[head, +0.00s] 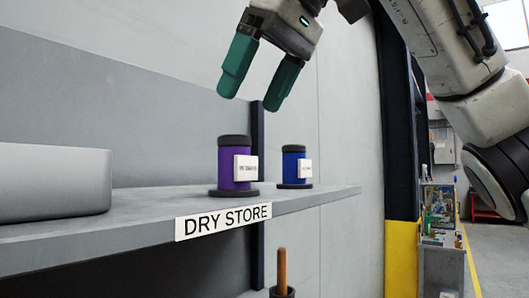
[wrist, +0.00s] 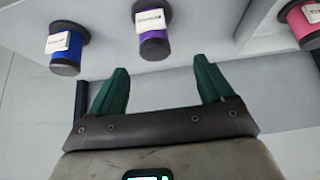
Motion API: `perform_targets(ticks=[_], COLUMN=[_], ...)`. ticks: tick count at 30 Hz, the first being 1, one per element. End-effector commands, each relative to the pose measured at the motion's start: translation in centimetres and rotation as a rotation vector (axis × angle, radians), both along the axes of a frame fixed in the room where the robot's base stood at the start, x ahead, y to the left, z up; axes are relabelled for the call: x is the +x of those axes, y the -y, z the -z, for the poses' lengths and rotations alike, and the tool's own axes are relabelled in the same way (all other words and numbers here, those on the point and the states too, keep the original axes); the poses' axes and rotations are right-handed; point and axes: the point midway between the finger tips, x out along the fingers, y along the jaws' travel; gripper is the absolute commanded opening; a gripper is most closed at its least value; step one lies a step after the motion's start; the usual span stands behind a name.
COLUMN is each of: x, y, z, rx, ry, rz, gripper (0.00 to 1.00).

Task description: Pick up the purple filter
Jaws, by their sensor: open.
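The purple filter (head: 226,168) stands upright on the grey shelf (head: 150,213), with black ends and a white label. In the wrist view the purple filter (wrist: 153,42) is at the top centre, beyond the gap between the fingertips. My gripper (head: 252,96) has green fingers that are spread apart with nothing between them. In the head view it hangs above the purple filter, clear of it. My gripper also shows in the wrist view (wrist: 161,68).
A blue filter (head: 288,169) stands to the right of the purple one. A pink filter (wrist: 298,24) shows only in the wrist view. A silver box (head: 50,183) sits at the shelf's left. A DRY STORE sign (head: 223,221) is on the front edge. A wooden handle (head: 282,268) rises below.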

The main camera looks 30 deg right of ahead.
Motion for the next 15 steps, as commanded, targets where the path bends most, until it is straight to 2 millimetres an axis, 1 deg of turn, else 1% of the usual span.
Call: perform_targets(ticks=[1,3,10,15], x=[0.0,0.3,2.0,2.8], y=[0.0,0.0,-0.5,-0.8], z=[-0.2,0.3,3.2,4.5], rx=[-0.002,-0.001,0.001,0.000], ry=[-0.011,-0.020,-0.021,-0.019], rz=[0.001,0.001,0.000,0.001], gripper=[0.81,0.81,0.81,0.81])
